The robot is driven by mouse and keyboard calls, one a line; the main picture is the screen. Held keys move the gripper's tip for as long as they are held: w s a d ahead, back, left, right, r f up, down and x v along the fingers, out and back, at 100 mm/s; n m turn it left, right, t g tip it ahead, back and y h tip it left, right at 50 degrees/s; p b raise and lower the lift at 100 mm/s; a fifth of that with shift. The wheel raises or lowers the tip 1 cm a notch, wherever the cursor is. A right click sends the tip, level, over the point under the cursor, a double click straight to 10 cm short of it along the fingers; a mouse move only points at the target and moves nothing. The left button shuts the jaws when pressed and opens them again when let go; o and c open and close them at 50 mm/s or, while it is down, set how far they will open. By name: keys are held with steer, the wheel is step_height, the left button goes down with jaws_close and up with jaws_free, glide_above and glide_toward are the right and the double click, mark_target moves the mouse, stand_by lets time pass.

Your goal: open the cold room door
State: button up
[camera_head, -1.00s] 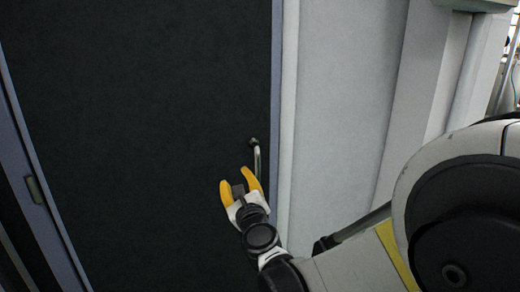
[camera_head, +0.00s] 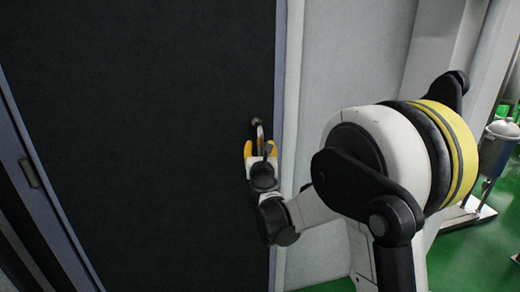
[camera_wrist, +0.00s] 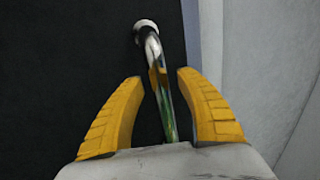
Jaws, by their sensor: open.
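The cold room door (camera_head: 140,130) is a dark panel filling the left and middle of the head view. It looks shut within its grey-blue frame. A shiny metal bar handle (camera_wrist: 156,60) is near the door's right edge; its upper mount (camera_head: 256,122) shows in the head view. My gripper (camera_head: 261,148) is at the handle. In the wrist view its yellow fingers (camera_wrist: 160,78) are open, one on each side of the bar, with gaps visible. The lower end of the handle is hidden behind the gripper's palm.
A pale wall (camera_head: 340,60) stands right of the door frame. At the left edge of the door is a small dark hinge-like plate (camera_head: 30,173). Green floor (camera_head: 460,255) and metal equipment (camera_head: 495,145) show at the far right.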

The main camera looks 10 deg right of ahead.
steer(key=shift+w, duration=0.2)
steer(key=shift+c, duration=0.5)
jaws_close()
